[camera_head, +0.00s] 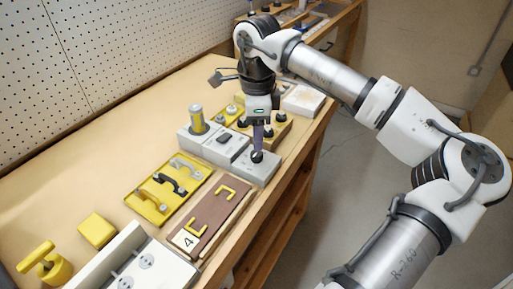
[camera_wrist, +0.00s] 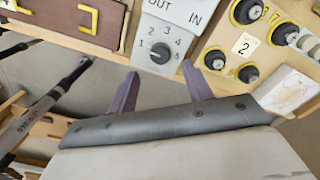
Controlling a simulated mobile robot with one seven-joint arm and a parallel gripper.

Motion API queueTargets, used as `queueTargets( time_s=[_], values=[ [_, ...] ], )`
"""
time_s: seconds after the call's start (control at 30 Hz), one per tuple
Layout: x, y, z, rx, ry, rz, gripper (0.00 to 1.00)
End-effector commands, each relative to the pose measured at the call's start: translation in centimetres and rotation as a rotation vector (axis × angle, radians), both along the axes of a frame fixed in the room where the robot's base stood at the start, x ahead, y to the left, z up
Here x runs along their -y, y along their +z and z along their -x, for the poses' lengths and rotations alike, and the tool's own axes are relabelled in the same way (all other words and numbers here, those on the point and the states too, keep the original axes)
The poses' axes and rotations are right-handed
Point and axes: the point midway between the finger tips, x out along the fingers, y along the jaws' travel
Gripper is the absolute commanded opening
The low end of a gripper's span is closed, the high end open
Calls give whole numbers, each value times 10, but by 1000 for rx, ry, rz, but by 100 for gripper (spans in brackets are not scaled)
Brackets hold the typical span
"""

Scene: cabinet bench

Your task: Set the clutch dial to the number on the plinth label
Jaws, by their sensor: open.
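The clutch dial is a black knob (camera_wrist: 160,52) on a light grey panel, with the numbers 1 to 5 in an arc around it. Its pointer direction is too small to tell. In the head view the knob (camera_head: 257,157) sits on the near end of a grey box. A white label reading 4 (camera_head: 185,241) is on a brown board with yellow handles. Another white label reading 2 (camera_wrist: 246,44) is on a wooden block with several black knobs. My gripper (camera_wrist: 161,86) is open, its purple fingers apart and empty, pointing toward the dial. In the head view my gripper (camera_head: 258,147) is just above the knob.
Left of the grey box is a yellow tray (camera_head: 150,208) with several handles. A grey unit with a yellow cylinder (camera_head: 197,120) stands behind the dial. A yellow block (camera_head: 97,231) lies farther left. The bench's front edge is close to the dial.

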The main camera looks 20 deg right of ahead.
Motion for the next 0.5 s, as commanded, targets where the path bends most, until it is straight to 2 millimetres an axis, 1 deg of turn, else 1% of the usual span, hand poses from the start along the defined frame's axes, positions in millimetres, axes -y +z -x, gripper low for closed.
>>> queueTargets(
  time_s=[0.03,0.1,0.2,0.33,0.5],
  values=[
    [-1,-10,1,-1,2,-3,50],
    [-1,-24,0,-1,2,-3,50],
    [-1,-40,0,-1,2,-3,50],
    [-1,-54,0,-1,1,-1,50],
    [-1,-60,0,2,1,0,50]
  ],
)
